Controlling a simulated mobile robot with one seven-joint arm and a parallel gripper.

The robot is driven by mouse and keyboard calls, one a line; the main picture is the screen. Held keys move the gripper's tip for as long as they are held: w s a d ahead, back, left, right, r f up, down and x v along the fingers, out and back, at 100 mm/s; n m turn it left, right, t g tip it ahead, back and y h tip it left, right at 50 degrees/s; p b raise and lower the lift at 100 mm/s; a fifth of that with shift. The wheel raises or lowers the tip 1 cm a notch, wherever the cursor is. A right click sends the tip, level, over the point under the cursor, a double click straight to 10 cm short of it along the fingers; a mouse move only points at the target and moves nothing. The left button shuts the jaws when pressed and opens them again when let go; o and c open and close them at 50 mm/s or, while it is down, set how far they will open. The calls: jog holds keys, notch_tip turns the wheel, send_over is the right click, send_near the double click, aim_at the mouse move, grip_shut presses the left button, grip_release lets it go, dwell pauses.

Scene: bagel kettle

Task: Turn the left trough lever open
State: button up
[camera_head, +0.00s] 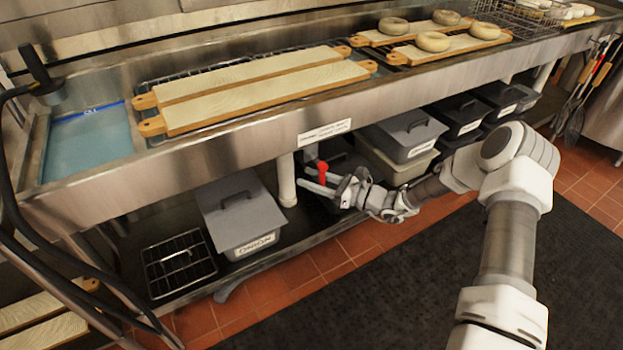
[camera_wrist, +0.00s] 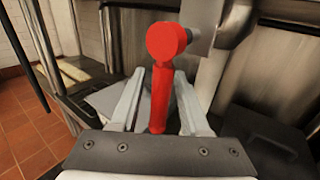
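The red lever (camera_head: 322,172) sits under the front of the steel trough (camera_head: 225,147), just right of a white vertical pipe. In the wrist view the red lever (camera_wrist: 160,92) has a round hub at the top, and its handle runs down toward my gripper. My gripper (camera_head: 311,179) reaches in under the trough from the right. In the wrist view my gripper (camera_wrist: 160,76) is open, one pale finger on each side of the handle. Gaps show between handle and fingers. The valve body behind the hub is only partly visible.
The white pipe (camera_head: 286,180) stands close left of my fingers. A grey lidded onion bin (camera_head: 240,213) and a wire rack (camera_head: 179,263) are on the lower shelf. More lidded bins (camera_head: 403,135) sit right of the lever. Boards (camera_head: 265,95) lie on the trough top.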

grip_shut()
dwell(1.2)
